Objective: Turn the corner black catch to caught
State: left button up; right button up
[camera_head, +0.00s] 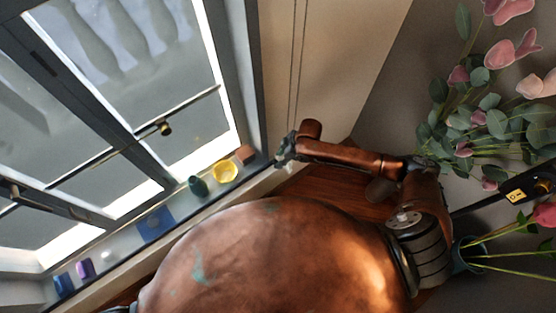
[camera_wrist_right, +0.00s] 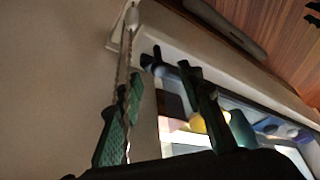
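My right gripper (camera_head: 286,153) is at the end of the copper-coloured arm, by the wall beside the window's right end. In the right wrist view its two green-padded fingers (camera_wrist_right: 163,112) are apart, with nothing seen held between them. A small dark fitting (camera_wrist_right: 155,62) on the pale wall edge shows beyond and between the fingers; it may be the black catch, but its setting is not readable. The gripper hides that spot in the head view. My left gripper is not in view.
A light cord (camera_wrist_right: 126,60) hangs along the left finger. The window sill holds a yellow cup (camera_head: 225,171), a green pot (camera_head: 197,186), a blue item (camera_head: 156,224) and other small things. Pink flowers (camera_head: 500,55) crowd the right side. A brass-coloured window knob (camera_head: 164,127) is left.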

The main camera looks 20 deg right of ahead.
aim_at(275, 163)
jog(key=shift+x, duration=1.15)
grip_shut()
